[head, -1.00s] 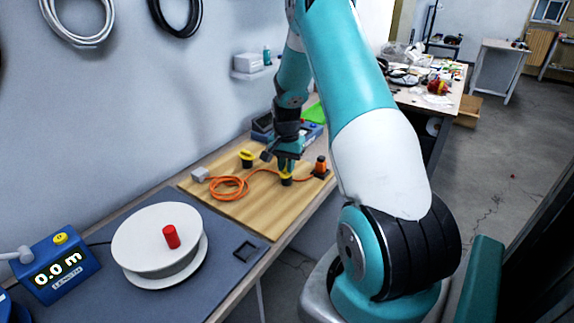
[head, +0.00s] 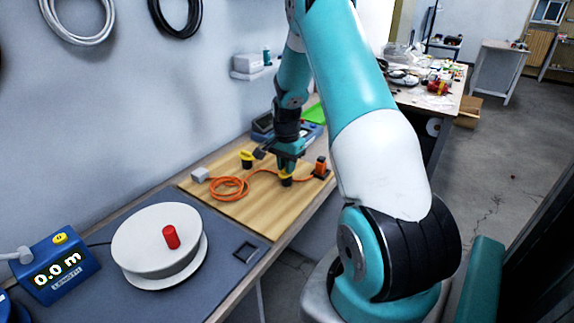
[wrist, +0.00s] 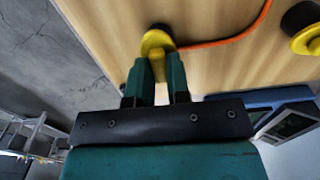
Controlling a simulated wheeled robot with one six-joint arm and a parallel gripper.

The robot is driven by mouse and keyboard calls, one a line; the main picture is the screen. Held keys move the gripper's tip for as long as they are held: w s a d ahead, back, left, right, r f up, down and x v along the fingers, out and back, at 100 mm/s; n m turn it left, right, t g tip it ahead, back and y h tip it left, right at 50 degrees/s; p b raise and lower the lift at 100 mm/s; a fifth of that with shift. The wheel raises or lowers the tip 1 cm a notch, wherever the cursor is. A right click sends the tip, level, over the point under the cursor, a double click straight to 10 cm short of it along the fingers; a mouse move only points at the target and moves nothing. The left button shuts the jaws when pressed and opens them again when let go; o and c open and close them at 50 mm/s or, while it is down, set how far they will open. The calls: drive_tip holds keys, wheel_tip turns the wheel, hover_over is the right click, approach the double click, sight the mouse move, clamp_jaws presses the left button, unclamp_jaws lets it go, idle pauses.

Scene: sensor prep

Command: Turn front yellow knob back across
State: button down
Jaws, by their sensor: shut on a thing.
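The front yellow knob (head: 286,176) stands on a black base near the front edge of the wooden board (head: 225,206). My gripper (head: 287,168) is above it and shut on it. In the wrist view the yellow knob (wrist: 157,40) shows between and beyond the two green fingers of my gripper (wrist: 159,62). The fingers hide part of its handle. The back yellow knob (head: 247,155) stands apart toward the wall; it also shows at the right of the wrist view (wrist: 308,40).
An orange cable (head: 229,187) lies coiled on the board and runs past the knobs to an orange-and-black part (head: 321,167). A white block (head: 200,174) is at the board's left. A white reel (head: 150,240) and blue length meter (head: 60,272) are nearer.

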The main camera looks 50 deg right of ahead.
drive_tip(key=c, duration=1.1)
unclamp_jaws()
drive_tip(key=shift+r, duration=0.1)
wheel_tip(320, 180, up, 17)
drive_tip(key=shift+r+b, duration=0.2)
drive_tip(key=shift+b, duration=0.85)
